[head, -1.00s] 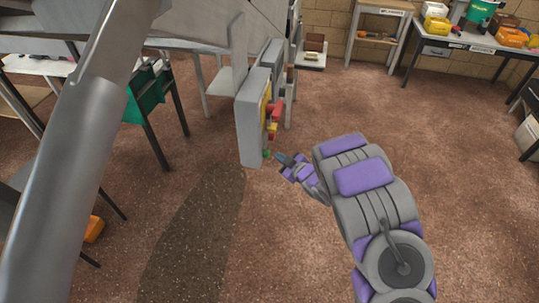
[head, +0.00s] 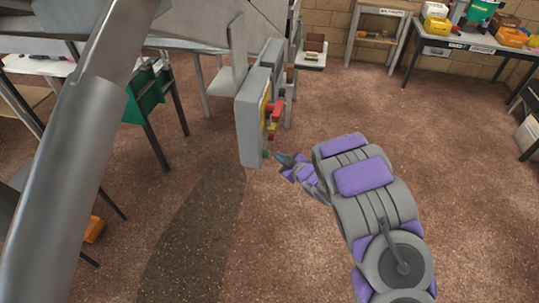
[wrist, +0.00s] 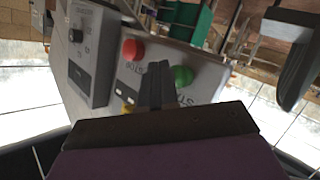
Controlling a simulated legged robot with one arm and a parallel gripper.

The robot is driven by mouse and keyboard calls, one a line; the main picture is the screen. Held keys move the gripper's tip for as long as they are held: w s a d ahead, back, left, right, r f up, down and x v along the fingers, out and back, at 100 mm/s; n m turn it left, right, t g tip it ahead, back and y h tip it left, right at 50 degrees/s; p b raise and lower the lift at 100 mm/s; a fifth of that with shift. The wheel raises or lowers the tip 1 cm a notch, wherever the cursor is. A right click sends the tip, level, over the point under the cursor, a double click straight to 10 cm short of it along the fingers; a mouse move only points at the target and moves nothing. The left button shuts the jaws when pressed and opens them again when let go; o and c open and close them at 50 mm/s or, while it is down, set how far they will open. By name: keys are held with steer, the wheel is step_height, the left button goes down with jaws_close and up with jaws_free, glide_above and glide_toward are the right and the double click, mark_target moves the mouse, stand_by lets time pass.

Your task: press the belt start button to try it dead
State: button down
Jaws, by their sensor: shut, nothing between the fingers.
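The grey control box (head: 250,130) stands at the centre of the head view, its button face turned right. The green start button (head: 266,153) sits low on that face. In the wrist view the green button (wrist: 182,75) is right of my fingers, near partly hidden lettering. A red button (wrist: 133,49) beside "STOP" lettering is to their upper left. My gripper (head: 278,156) is shut and empty, its tips just right of the green button in the head view. In the wrist view my gripper (wrist: 155,72) points at the panel between the two buttons. I cannot tell whether it touches.
A grey unit with a dial (wrist: 90,50) is left of the red button. A table with bins (head: 470,40) stands at the back right.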

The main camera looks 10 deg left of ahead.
steer(key=shift+a, duration=0.15)
steer(key=shift+a+r, duration=0.1)
steer(key=shift+a, duration=0.15)
steer(key=shift+a, duration=0.5)
stand_by(0.9)
stand_by(0.4)
steer(key=shift+d+p, duration=0.35)
steer(key=shift+d, duration=0.55)
steer(key=shift+d, duration=0.1)
steer(key=shift+s+d, duration=0.15)
steer(key=shift+d, duration=2.3)
